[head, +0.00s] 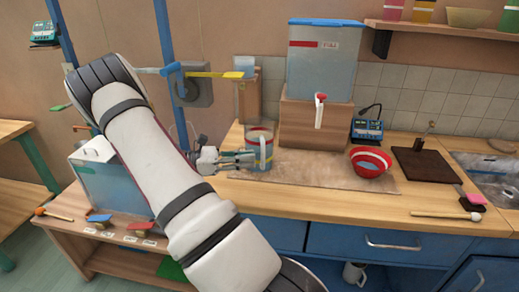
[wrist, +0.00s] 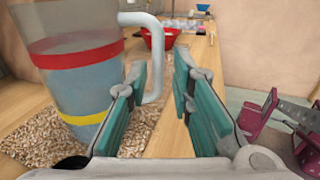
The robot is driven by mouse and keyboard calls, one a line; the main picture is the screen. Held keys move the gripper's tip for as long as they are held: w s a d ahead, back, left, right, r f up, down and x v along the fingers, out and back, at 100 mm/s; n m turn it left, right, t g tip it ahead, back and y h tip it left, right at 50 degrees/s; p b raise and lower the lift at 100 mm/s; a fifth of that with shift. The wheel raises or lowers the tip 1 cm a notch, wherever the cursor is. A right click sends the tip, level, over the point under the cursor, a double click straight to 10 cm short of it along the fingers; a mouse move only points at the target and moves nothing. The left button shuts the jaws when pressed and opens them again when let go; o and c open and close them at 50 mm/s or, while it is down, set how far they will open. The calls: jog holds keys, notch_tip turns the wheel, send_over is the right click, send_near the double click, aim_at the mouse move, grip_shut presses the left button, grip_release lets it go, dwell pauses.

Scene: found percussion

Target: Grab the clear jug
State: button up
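The clear jug (head: 259,137) stands upright on a mat on the wooden counter in the head view. It has a red band, a yellow band, bluish contents and a pale handle. In the wrist view the jug (wrist: 75,75) fills the left side, with its handle (wrist: 154,50) pointing right. My gripper (head: 235,159) is beside the jug, on its near left side in the head view. In the wrist view my gripper (wrist: 162,80) is open and empty. The handle's lower part shows near the left fingertip; I cannot tell whether they touch.
A red-striped bowl (head: 370,161) sits right of the jug on the speckled mat (head: 315,170). Behind is a large blue-lidded container (head: 326,65) with a tap on a wooden box (head: 310,125). A dark board (head: 428,165) lies farther right. Magenta parts (wrist: 262,118) show right of my gripper.

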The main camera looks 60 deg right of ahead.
aim_at(263, 167)
jog(key=shift+p+x, duration=0.5)
jog(key=shift+x, duration=2.25)
jog(key=shift+d+f, duration=0.1)
jog(key=shift+f, duration=0.1)
jog(key=shift+c, duration=0.2)
grip_shut()
